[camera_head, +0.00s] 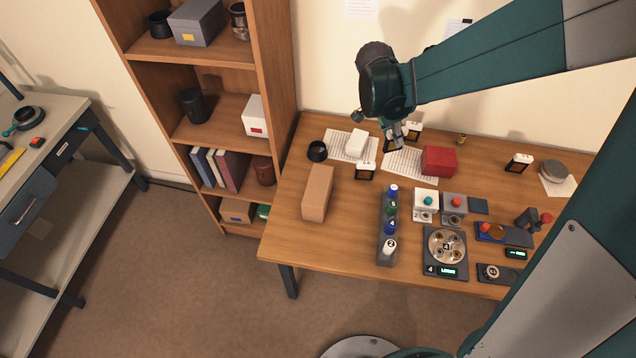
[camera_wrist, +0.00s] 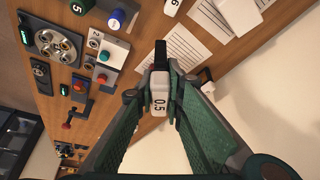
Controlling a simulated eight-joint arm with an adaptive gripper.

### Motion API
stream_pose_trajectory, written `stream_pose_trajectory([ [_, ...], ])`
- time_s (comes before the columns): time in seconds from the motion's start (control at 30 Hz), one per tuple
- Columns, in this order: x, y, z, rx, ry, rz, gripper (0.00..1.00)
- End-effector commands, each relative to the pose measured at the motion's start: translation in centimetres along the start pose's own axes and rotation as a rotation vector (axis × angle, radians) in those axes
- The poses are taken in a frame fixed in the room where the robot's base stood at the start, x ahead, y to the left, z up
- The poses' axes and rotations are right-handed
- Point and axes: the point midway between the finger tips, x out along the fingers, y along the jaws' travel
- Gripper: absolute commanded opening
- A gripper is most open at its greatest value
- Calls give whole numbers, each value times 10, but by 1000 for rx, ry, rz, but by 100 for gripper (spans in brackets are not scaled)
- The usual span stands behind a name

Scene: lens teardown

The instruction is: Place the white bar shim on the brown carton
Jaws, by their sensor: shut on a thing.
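My gripper (camera_head: 396,140) is low over the back of the table, beside the wall. In the wrist view its fingers (camera_wrist: 160,88) are shut on a shim with a white tab (camera_wrist: 159,102) marked 0.5. A dark part extends beyond the fingertips. Its coloured face is hidden, so I cannot confirm that it is the white bar shim. Whether it still touches the table is unclear. The brown carton (camera_head: 317,194) lies at the table's left side, to the left and front of my gripper, with its top bare.
Other tabbed shims stand near the carton (camera_head: 365,171) and at right (camera_head: 519,163). A white block (camera_head: 357,142) and a red box (camera_head: 438,161) flank my gripper. A dark cup (camera_head: 317,151) stands behind the carton. A bottle rack (camera_head: 388,226) is to its right.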

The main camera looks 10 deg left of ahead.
Motion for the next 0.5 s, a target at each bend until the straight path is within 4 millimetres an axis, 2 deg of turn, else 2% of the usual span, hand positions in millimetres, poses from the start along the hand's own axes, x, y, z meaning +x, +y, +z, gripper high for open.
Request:
stream_pose_trajectory([
  [0.1, -17, -3, 25, -33, 0, -13, 0],
  [0.5, -66, -6, 103, -128, 1, -54, 0],
])
